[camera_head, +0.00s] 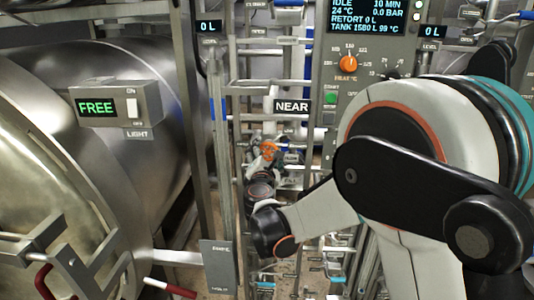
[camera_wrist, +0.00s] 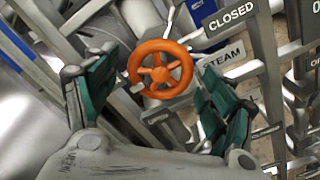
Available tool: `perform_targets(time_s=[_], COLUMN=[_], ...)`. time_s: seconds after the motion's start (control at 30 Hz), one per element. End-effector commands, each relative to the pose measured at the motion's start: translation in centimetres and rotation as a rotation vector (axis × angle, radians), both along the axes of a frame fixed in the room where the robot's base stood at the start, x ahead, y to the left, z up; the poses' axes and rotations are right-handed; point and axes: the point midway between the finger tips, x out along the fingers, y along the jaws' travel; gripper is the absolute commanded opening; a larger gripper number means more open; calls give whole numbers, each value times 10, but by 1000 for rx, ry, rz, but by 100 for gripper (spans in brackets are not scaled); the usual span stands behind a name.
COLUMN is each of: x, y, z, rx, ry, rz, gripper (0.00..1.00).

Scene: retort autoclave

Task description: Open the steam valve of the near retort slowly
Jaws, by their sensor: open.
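The steam valve has an orange spoked handwheel (camera_wrist: 160,69). In the wrist view it sits between and just beyond my open fingers. A STEAM label (camera_wrist: 224,56) is beside it and a CLOSED sign (camera_wrist: 231,17) is above right. My gripper (camera_wrist: 150,100) is open with green finger pads on either side of the wheel; I cannot tell whether either pad touches it. In the head view the orange wheel (camera_head: 269,149) shows small below the NEAR sign (camera_head: 291,106), with my gripper and wrist in front of it. The near retort (camera_head: 110,120) is the large metal cylinder at the left.
A control panel (camera_head: 370,50) with a screen and an orange HEAT knob (camera_head: 348,64) stands behind my arm. A FREE light box (camera_head: 118,104) is on the left. Pipes and metal uprights (camera_head: 216,130) crowd the space around the valve. A red-handled lever (camera_head: 170,288) is at the lower left.

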Motion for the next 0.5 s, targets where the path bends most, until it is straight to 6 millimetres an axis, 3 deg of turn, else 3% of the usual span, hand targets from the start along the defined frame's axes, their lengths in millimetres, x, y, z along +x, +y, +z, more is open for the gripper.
perform_targets(time_s=[0.3, 0.5], x=[-66, -90], y=[3, 4], z=[0, 0], rx=[0, 0], ry=[0, 0], rz=[3, 1], gripper=[76, 76])
